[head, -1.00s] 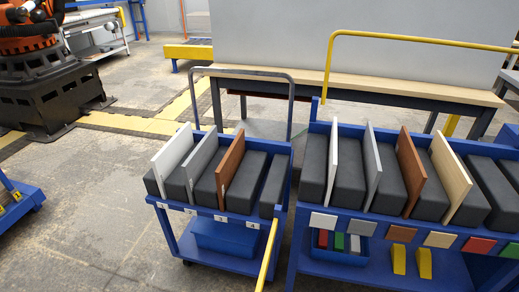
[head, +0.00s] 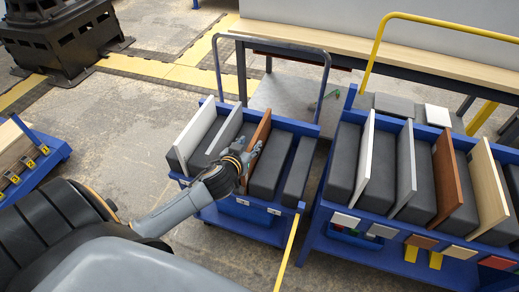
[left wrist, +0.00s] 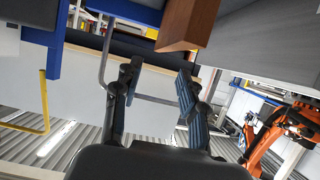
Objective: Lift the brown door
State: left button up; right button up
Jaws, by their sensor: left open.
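A brown door board (head: 262,133) stands on edge in the left blue cart (head: 250,228), between dark grey padded blocks. A second brown board (head: 446,172) stands in the right blue cart. My left gripper (head: 248,160) reaches in from the left to the near end of the left cart's brown board and covers part of it. In the left wrist view my left gripper (left wrist: 160,82) is open with nothing between its fingers. The brown board (left wrist: 188,22) shows there beyond the fingertips, toward the upper right. My right gripper is not in view.
A white board (head: 197,130) and a grey board (head: 225,130) stand left of the brown one. The right cart (head: 330,240) is close beside, with a yellow handle (head: 375,50). A long bench (head: 300,38) stands behind.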

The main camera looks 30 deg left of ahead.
aim_at(256, 135)
pick_arm(q)
jog(key=x, duration=0.8)
jog(key=shift+a+f, duration=0.35)
jog(key=shift+f, duration=0.05)
grip_shut()
jog(key=shift+r, duration=0.1)
